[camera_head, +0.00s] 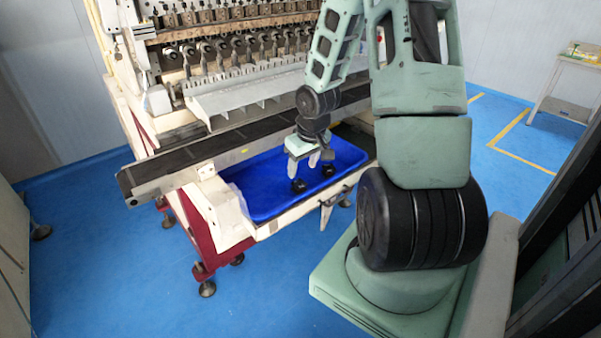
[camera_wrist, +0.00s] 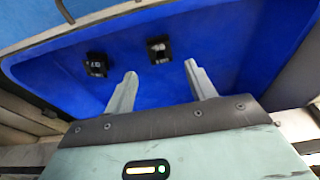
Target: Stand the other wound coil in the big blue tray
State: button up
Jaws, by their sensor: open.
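The big blue tray (camera_head: 262,196) lies in the front of the coil winder. Two small dark coils are in it: one coil (camera_head: 298,186) and another coil (camera_head: 328,170) farther right. My gripper (camera_head: 304,164) hangs over the tray with its fingers pointing down, close above the coils. In the wrist view my gripper (camera_wrist: 158,76) is open with nothing between its fingers. There, one coil (camera_wrist: 159,50) sits on the blue floor beyond the gap between the fingertips, and the other coil (camera_wrist: 97,64) sits left of the left finger. Both look upright and apart from the fingers.
The coil winder (camera_head: 235,45) rises behind the tray, with a dark rail (camera_head: 190,155) running along the tray's back. A handle (camera_head: 330,205) sticks out at the tray's front edge. A side table (camera_head: 570,90) stands far right. The tray's left part is bare.

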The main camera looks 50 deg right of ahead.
jog(key=p+v, duration=0.2)
jog(key=v, duration=0.4)
jog(key=w+a+r+n+g, duration=0.1)
jog(key=a+r+n, duration=0.2)
jog(key=a, duration=0.8)
jog(key=a+r+n, duration=0.2)
jog(key=a, duration=0.9)
jog(key=s+a+r+n, duration=0.2)
jog(key=s+a, duration=0.5)
jog(key=a, duration=0.2)
jog(key=s+a+r+n+g+y, duration=0.1)
jog(key=s+a+r+n, duration=0.2)
jog(key=s+a, duration=0.5)
jog(key=shift+a+g, duration=0.3)
jog(key=shift+a, duration=0.15)
jog(key=shift+d, duration=0.15)
